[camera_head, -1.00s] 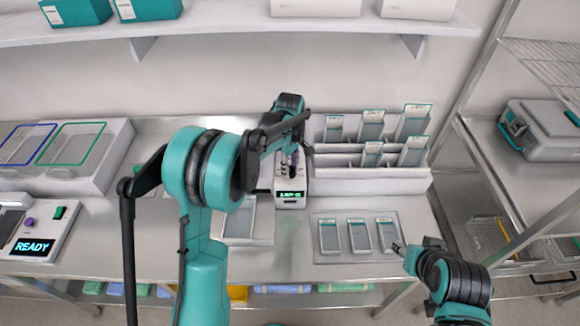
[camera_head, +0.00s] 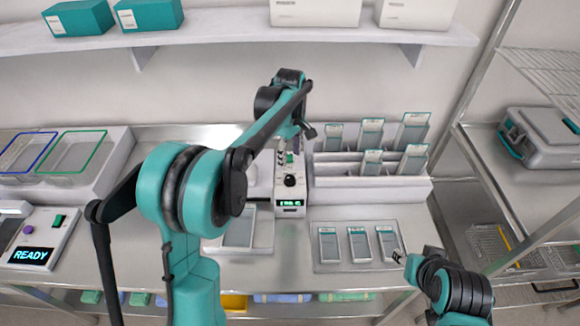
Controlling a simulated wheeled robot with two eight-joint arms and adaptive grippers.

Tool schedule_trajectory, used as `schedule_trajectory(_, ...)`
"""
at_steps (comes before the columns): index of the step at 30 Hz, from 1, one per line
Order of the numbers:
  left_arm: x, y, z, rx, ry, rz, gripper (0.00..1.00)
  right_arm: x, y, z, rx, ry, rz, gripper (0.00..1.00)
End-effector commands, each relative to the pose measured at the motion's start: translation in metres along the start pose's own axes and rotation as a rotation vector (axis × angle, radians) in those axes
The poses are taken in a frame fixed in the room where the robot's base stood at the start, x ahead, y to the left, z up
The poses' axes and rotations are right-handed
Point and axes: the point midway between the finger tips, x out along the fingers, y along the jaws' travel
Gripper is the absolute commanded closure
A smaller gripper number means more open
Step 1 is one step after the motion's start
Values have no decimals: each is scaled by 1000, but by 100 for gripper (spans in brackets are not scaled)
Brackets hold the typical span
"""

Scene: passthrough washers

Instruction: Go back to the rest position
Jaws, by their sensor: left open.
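My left gripper (camera_head: 305,132) is above the back of a small white device (camera_head: 291,185) with a black knob and a lit green display. It is open, and I see nothing between its fingers. My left arm reaches in from the lower left and hides part of the bench behind it. My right gripper (camera_head: 399,257) is low at the right, just beside the tray (camera_head: 330,265) with three flat grey-topped packs (camera_head: 358,244). Its fingers are too small to tell whether they are open or shut.
A stepped rack (camera_head: 375,190) with several upright packs stands right of the device. A flat tray (camera_head: 262,235) lies in front of it. A READY unit (camera_head: 40,238) and framed baskets (camera_head: 75,153) are at left. A wire-shelf rack (camera_head: 500,205) stands at right; a shelf (camera_head: 230,30) hangs above.

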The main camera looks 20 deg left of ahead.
Motion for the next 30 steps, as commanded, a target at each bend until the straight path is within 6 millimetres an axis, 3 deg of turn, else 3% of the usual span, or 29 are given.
schedule_trajectory(7,-24,0,0,0,0,0,46,0,0,0,0,0,0,60)
schedule_trajectory(23,-24,-2,1,8,1,4,46,1,0,1,0,0,0,60)
schedule_trajectory(26,-25,-12,4,55,10,26,46,7,0,5,0,0,0,60)
schedule_trajectory(30,-25,-45,14,212,45,98,46,23,0,16,0,0,0,60)
